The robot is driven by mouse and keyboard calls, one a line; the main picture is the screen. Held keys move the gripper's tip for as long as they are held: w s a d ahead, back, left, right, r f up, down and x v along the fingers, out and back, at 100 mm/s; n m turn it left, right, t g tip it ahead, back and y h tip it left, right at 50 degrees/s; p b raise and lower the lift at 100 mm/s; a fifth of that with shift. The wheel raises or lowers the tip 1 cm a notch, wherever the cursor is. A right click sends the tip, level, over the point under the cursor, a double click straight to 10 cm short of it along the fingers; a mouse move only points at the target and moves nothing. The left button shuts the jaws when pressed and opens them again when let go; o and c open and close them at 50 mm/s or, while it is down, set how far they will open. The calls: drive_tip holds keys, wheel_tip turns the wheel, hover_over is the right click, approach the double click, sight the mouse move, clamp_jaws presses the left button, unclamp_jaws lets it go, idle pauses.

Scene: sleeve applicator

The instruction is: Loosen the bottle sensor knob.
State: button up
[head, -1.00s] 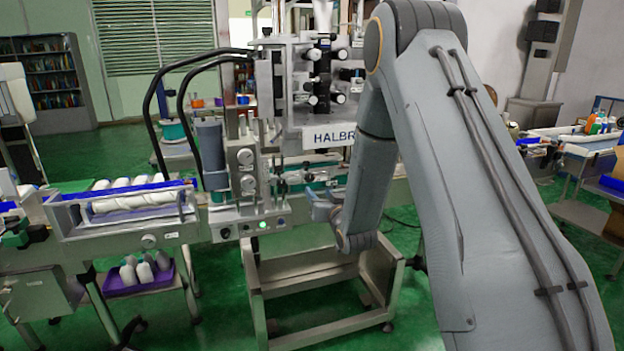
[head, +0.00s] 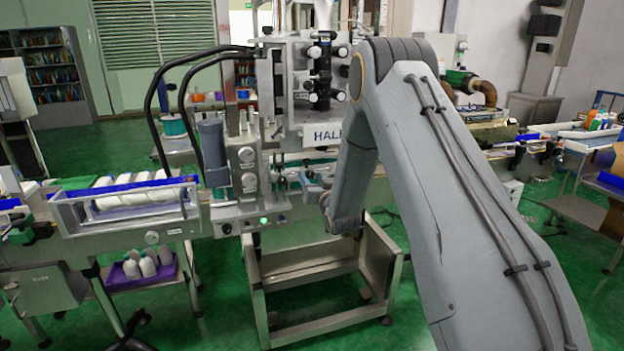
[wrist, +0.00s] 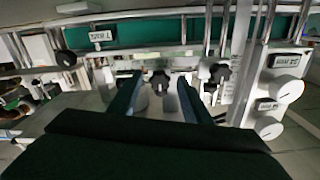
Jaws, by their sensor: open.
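In the wrist view a dark star-shaped knob (wrist: 160,82) sits on a pale bracket under the conveyor rail. My gripper (wrist: 160,94) is open, with one finger on each side of this knob and nothing held. I cannot tell whether the fingers touch it. A second dark star knob (wrist: 219,74) is just to the right. No readable label shows which one is the bottle sensor knob. In the head view my gripper (head: 300,191) is at the front of the labelling machine (head: 305,90), right of the control panel; the knobs are too small to tell apart there.
White round dials (wrist: 285,90) with small label plates stand at the right of the wrist view. A metal rail and posts run above the knobs. In the head view an open metal frame (head: 320,320) stands below my gripper. A purple bin (head: 140,278) is at the left.

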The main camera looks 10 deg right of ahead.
drive_tip(key=c, duration=1)
drive_tip(key=shift+c, duration=0.2)
